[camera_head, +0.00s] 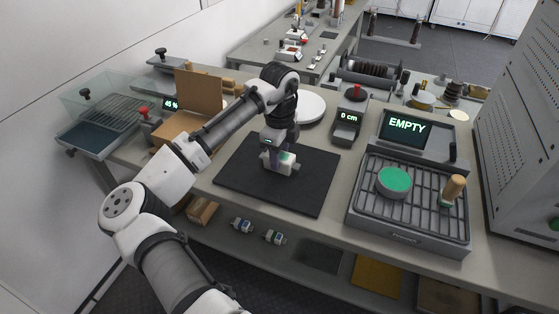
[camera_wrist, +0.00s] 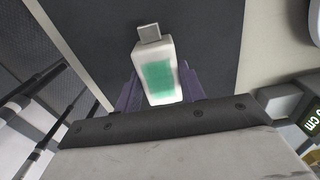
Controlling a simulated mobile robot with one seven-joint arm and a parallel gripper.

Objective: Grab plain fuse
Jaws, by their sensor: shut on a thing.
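A white fuse with a green patch (camera_head: 286,158) is at the black mat (camera_head: 310,196) on the bench. My gripper (camera_head: 275,152) is shut on this fuse from above. In the wrist view the fuse (camera_wrist: 158,76) sits between the purple fingers of my gripper (camera_wrist: 158,88), with a grey metal end tab pointing away. I cannot tell whether the fuse touches the mat or is slightly raised. Two more fuses lie on the lower shelf: one with a blue patch (camera_head: 242,225) and one with a green patch (camera_head: 275,237).
A grey tester tray (camera_head: 408,226) with a screen reading EMPTY (camera_head: 406,126) stands right of the mat, holding a green-topped disc (camera_head: 393,182) and a wooden-handled stamp (camera_head: 453,190). A display reading 0 cm (camera_head: 348,117) and a white round plate (camera_head: 309,106) stand behind. An open cardboard box (camera_head: 199,92) is at left.

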